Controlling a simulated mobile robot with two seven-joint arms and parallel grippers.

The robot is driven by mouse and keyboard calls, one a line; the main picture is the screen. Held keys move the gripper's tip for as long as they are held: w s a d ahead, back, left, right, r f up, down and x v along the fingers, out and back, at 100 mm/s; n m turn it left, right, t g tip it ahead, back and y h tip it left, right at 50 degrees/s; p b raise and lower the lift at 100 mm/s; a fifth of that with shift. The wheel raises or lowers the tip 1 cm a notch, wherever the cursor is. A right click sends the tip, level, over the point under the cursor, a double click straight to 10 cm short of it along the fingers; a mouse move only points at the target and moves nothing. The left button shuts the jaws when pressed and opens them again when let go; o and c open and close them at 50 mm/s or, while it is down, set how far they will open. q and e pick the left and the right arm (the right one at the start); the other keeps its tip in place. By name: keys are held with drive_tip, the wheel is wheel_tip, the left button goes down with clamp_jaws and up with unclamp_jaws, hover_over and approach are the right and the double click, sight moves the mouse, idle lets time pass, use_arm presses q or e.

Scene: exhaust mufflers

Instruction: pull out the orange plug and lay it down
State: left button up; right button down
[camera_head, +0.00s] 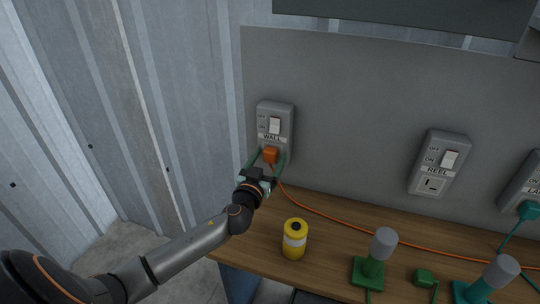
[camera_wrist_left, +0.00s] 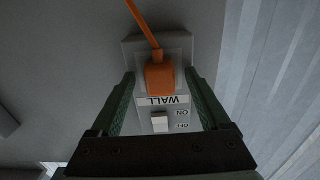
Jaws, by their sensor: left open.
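The orange plug (camera_head: 271,155) sits in the lower part of the grey outlet box marked WALL (camera_head: 274,115) on the upright grey panel. In the left wrist view the orange plug (camera_wrist_left: 159,78) shows between the two green fingers, with the orange cord running up from it. My left gripper (camera_head: 267,160) is open, with one finger on each side of the plug. A gap shows between the plug and each finger in the left wrist view (camera_wrist_left: 158,90). My right gripper is not in view.
The orange cord (camera_head: 340,219) runs right across the wooden bench (camera_head: 330,200). A yellow canister (camera_head: 294,239) stands near the bench's left front. A REEL outlet box (camera_head: 439,163), a green plug (camera_head: 425,278) and grey-topped green stands (camera_head: 372,262) are to the right.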

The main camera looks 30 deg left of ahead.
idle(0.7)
use_arm(q)
clamp_jaws()
idle(0.5)
idle(0.4)
drive_tip(key=shift+b+v, duration=0.45)
drive_tip(key=shift+v, duration=2.5)
